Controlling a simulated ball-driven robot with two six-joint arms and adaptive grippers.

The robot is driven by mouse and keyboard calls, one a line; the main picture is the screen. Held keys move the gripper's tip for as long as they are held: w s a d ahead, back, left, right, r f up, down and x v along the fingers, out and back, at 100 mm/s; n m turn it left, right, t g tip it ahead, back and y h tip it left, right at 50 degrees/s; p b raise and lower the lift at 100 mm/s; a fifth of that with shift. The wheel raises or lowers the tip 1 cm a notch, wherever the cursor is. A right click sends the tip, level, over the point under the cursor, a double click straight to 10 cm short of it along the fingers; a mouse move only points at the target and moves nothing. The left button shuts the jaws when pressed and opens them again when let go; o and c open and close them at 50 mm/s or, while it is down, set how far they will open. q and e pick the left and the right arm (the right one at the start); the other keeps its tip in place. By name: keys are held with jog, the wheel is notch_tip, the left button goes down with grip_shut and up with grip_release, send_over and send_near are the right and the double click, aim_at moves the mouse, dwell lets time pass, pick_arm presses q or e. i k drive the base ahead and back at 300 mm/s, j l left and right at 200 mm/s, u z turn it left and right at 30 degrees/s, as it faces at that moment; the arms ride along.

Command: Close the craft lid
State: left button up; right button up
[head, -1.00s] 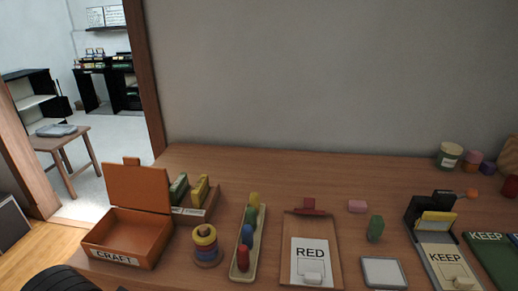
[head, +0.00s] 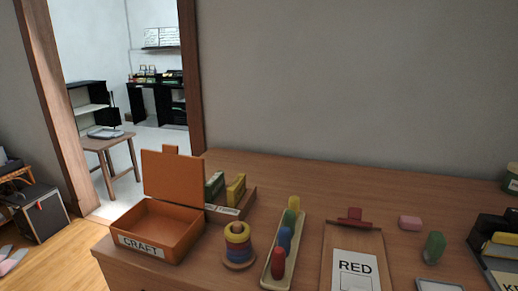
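The craft box (head: 141,245) is an orange-brown open box with a white "CRAFT" label on its front. It stands at the left end of the wooden table. Its lid (head: 173,175) is raised at the back edge and stands nearly upright, with a small tab on top. The box looks empty inside. Neither of my grippers shows in the head view now.
A wall (head: 350,90) rises behind the table (head: 330,178). A doorway opens at the left.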

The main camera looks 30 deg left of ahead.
aim_at(167, 175)
jog(key=u, duration=1.45)
